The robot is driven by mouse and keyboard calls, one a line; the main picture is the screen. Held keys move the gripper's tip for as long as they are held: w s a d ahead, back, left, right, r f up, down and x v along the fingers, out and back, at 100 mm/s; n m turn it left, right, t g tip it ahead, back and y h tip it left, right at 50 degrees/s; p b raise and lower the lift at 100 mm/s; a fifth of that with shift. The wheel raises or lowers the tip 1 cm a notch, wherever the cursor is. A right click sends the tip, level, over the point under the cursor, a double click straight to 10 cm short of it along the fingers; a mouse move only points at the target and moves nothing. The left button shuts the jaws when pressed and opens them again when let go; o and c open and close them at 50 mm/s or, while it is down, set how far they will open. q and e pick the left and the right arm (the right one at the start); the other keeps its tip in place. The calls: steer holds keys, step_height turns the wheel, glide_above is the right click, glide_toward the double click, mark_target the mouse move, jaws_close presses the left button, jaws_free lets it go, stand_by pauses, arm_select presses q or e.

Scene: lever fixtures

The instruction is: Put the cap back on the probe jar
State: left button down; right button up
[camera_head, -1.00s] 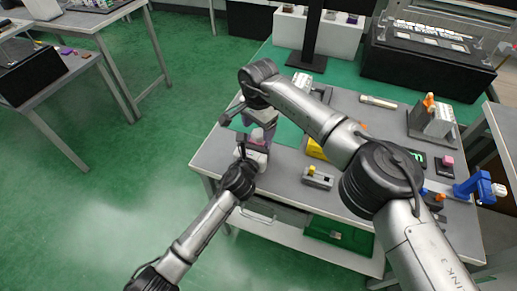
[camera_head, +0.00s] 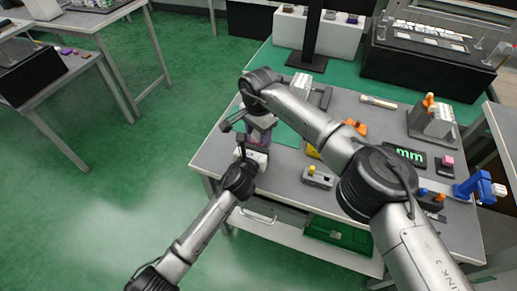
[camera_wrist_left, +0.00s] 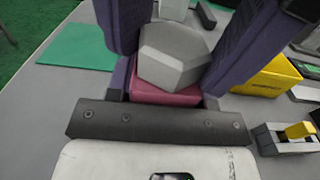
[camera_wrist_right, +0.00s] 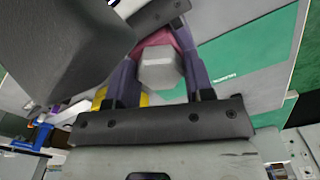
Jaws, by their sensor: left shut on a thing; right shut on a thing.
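My left gripper (camera_head: 254,154) and right gripper (camera_head: 258,119) meet at the left end of the workbench, the right one above the left. Both are shut with a small assembly between them. In the left wrist view a grey hexagonal piece (camera_wrist_left: 174,55), seemingly the cap, overlaps a maroon-pink body (camera_wrist_left: 165,96), seemingly the probe jar. In the right wrist view the grey cap (camera_wrist_right: 161,68) sits between purple fingers, with the pink jar (camera_wrist_right: 160,38) behind it. The seam between them is hidden, so I cannot tell how fully they are seated.
A grey fixture with a yellow knob (camera_head: 318,178) stands right of the grippers. A yellow block (camera_wrist_left: 268,77) and a green mat (camera_wrist_left: 78,45) lie nearby. A blue fixture (camera_head: 474,186) and a grey stand with orange parts (camera_head: 432,118) are at the right. The bench's front edge is close.

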steer(key=c, duration=0.3)
steer(key=m, duration=0.6)
steer(key=shift+c, duration=0.2)
steer(key=o, duration=1)
steer(key=shift+r, duration=2.25)
steer(key=shift+r, duration=0.1)
